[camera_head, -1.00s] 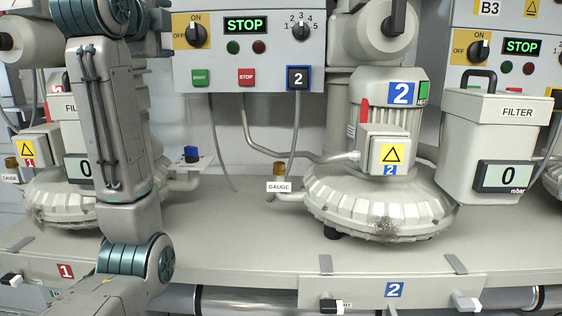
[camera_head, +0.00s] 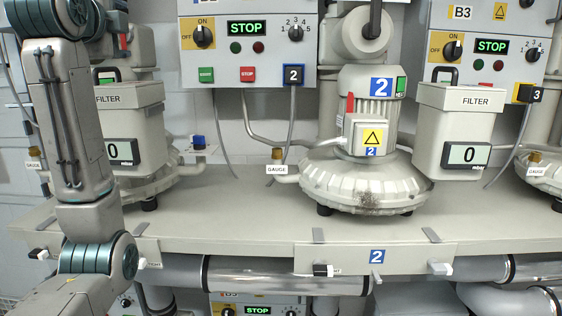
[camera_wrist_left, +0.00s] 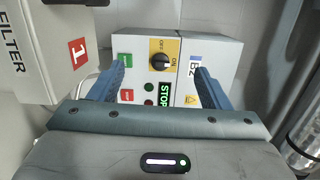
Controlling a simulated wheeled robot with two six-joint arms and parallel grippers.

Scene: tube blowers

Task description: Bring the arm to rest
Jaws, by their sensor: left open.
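My left arm (camera_head: 72,130) rises on the left side of the head view, in front of the first blower; its gripper does not show there. In the left wrist view, my left gripper (camera_wrist_left: 158,82) is open with its two blue fingers apart and nothing between them. Beyond the fingers is a grey control box (camera_wrist_left: 217,58) labelled B2, with a black knob and a green STOP display. How far the fingertips are from the box I cannot tell. My right gripper is in neither view.
Blower 2 (camera_head: 368,180) stands on the long bench (camera_head: 240,215), with a filter box (camera_head: 457,130) beside it. Another filter box (camera_head: 130,125) is partly behind my arm. Valve handles line the bench front, above metal pipes (camera_head: 285,277). The bench left of blower 2 is mostly clear.

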